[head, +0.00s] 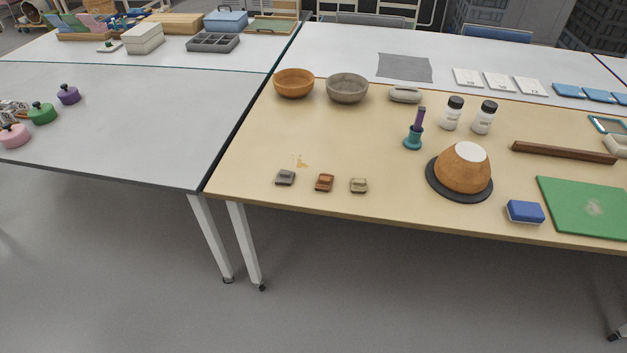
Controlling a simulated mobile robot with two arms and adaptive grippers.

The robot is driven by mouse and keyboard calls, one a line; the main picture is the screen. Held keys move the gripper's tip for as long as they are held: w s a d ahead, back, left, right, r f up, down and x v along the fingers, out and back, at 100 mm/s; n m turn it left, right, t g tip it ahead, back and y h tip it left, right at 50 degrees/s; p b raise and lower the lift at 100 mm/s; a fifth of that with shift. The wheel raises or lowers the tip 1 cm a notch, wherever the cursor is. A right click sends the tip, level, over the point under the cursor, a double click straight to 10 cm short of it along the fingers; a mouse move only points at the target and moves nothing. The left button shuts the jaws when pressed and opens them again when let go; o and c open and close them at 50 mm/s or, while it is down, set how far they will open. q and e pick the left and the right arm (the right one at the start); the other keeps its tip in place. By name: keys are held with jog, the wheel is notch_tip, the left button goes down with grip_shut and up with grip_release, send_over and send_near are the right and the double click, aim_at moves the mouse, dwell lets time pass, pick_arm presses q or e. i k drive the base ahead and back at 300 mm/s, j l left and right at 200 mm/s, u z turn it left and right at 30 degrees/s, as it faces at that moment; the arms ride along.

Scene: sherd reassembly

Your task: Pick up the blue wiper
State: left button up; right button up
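A small blue block with a pale underside, which looks like the blue wiper (525,211), lies near the front edge of the wooden-topped table (380,205). Neither of my grippers is in view.
A brown bowl-shaped pot (463,167) stands upside down on the dark base. Behind are a teal holder (413,137), two white jars (452,114) and a brown bar (563,152). Three small clips (325,183) lie front left. The table's middle is clear.

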aim_at(523, 212)
jog(key=z, duration=1.35)
